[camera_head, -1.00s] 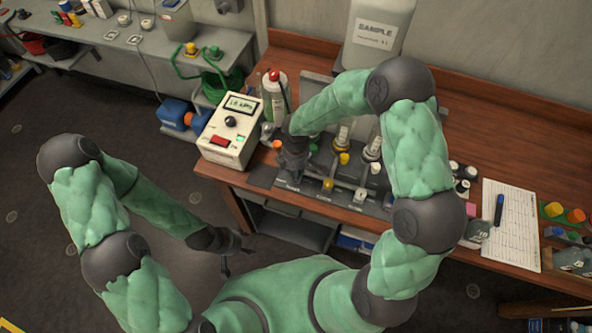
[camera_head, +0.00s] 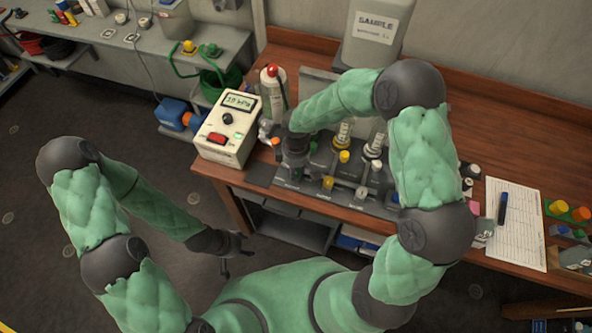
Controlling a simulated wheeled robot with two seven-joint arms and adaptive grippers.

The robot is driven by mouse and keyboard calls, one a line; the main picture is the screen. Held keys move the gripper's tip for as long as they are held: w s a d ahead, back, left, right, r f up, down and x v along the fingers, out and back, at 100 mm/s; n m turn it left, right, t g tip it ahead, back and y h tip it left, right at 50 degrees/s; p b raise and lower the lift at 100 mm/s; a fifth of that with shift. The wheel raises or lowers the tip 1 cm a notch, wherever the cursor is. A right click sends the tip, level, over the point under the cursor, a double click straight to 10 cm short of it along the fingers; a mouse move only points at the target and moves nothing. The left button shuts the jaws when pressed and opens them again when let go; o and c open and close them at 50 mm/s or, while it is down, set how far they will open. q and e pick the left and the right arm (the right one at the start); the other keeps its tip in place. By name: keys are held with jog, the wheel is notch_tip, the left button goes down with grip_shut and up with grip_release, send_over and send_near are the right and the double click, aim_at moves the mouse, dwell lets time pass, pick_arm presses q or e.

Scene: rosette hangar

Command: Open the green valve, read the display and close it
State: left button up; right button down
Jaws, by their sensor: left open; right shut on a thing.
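The black valve manifold (camera_head: 310,183) sits near the front edge of the wooden bench, with orange, yellow and pale knobs. My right gripper (camera_head: 296,168) points down over its left part and is shut on a valve there. The gripper hides this valve, so I cannot tell its colour or how far it is turned. A small green spot shows just right of the gripper. The white meter box (camera_head: 228,137) stands left of the manifold. Its display (camera_head: 239,101) is lit and seems to read about 19 kPa, in small digits. My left gripper (camera_head: 232,258) is open and empty, low in front of the bench.
A red-capped bottle (camera_head: 273,92) stands behind the meter box. A large SAMPLE canister (camera_head: 376,38) is at the back. A written sheet (camera_head: 516,224) with a blue marker (camera_head: 502,208) lies at the right. Small dark-capped vials (camera_head: 470,172) stand beside my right forearm.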

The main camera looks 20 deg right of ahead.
jog(key=shift+w+a+m+b, duration=0.1)
jog(key=shift+m+b, duration=0.4)
jog(key=shift+m, duration=0.5)
jog(key=c, duration=0.9)
grip_release()
notch_tip(320, 180, up, 12)
jog(key=shift+w, duration=0.1)
